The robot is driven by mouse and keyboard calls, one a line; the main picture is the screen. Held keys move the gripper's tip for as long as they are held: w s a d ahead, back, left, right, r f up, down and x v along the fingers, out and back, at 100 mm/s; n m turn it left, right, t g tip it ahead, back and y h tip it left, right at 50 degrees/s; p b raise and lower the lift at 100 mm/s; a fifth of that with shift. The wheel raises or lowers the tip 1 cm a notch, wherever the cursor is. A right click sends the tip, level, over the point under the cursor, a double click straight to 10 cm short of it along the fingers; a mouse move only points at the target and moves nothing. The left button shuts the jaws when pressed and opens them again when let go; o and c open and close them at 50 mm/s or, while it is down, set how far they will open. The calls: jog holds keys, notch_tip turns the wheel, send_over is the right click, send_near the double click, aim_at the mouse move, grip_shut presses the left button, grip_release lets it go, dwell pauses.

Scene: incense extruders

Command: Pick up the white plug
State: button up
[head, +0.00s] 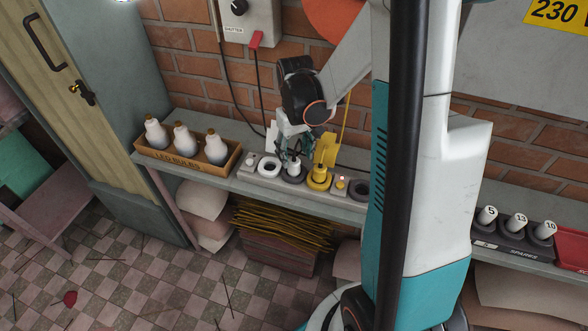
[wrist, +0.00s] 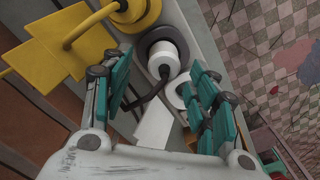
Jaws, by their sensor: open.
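The white plug (head: 294,168) stands in a dark round ring on the grey shelf, just below my gripper (head: 290,150) in the head view. In the wrist view the white plug (wrist: 167,58) shows near the top middle, with a dark cable running from it. My gripper (wrist: 158,82) is open, its teal fingers on either side of the line to the plug. The plug lies around or just past the fingertips; I cannot tell the exact depth. I see no grip on it.
A yellow plug (head: 318,178) with a yellow plate stands close right of the white plug, and a white ring (head: 269,164) close left. An empty dark ring (head: 358,188) is further right. A bulb box (head: 188,163) stands at left; numbered spares (head: 515,226) stand at right. A brick wall rises behind.

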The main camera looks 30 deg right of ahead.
aim_at(294, 160)
jog(key=f+b, duration=0.2)
jog(key=f, duration=0.2)
jog(key=shift+a+f, duration=0.2)
jog(key=shift+r, duration=0.1)
jog(key=c, duration=1.2)
jog(key=shift+o, duration=0.2)
